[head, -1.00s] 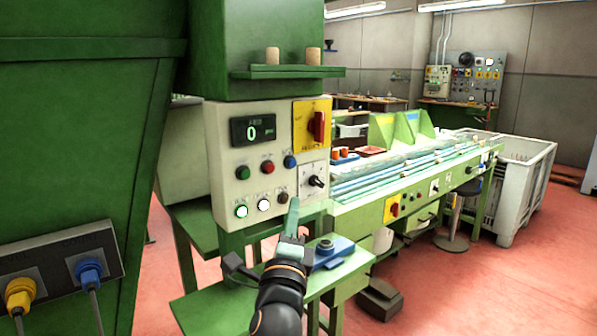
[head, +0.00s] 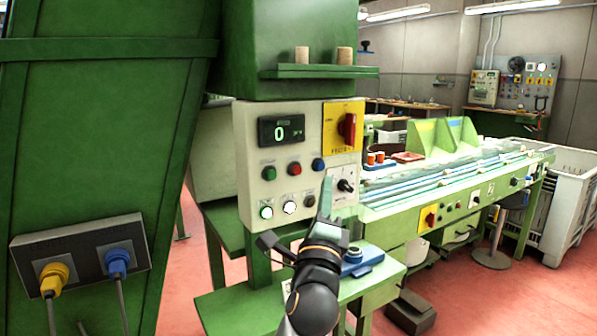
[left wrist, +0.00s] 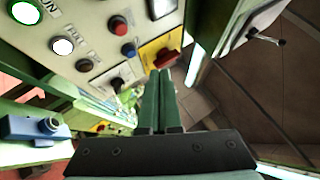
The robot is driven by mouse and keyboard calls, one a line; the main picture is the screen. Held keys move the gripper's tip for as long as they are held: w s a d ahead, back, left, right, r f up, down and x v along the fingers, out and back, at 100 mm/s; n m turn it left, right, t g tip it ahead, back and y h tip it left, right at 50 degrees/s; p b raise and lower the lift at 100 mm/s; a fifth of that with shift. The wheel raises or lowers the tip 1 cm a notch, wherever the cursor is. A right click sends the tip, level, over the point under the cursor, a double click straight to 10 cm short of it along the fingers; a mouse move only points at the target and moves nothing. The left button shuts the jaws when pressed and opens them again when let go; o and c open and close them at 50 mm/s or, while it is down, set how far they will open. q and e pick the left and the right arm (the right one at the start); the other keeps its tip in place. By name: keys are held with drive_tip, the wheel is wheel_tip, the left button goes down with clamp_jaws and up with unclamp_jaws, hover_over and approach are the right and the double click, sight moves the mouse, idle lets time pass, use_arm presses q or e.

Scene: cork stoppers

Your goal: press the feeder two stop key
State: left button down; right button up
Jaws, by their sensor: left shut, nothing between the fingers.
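The cream control panel (head: 252,150) has a display reading 0. Its upper row has a green button (head: 269,173), a red button (head: 295,168) and a blue button (head: 318,164). Below are two lit keys (head: 266,212) (head: 290,207) and a dark one (head: 310,201). The labels are too small to read in the head view. My left gripper (head: 327,182) is shut and empty, fingers pointing up before the panel's lower right. In the left wrist view its fingers (left wrist: 160,75) lie right of the red button (left wrist: 118,25); I see no contact. My right gripper is not visible.
A selector knob (head: 345,185) and a red rotary switch (head: 349,128) are beside the fingertips. A green shelf (head: 320,72) with two corks juts out above the panel. A blue device (head: 356,262) sits on the green table below. A conveyor bench (head: 400,236) extends to the right.

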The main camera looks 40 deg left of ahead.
sight(297, 170)
use_arm(q)
drive_tip(key=w+a, duration=0.1)
drive_tip(key=a, duration=0.1)
drive_tip(key=w+a, duration=0.1)
drive_tip(key=a, duration=0.3)
drive_tip(key=shift+w+a, duration=0.4)
idle(0.3)
idle(0.8)
drive_tip(key=shift+p, duration=0.3)
idle(0.4)
drive_tip(key=shift+w+a, duration=0.2)
drive_tip(key=shift+a, duration=0.15)
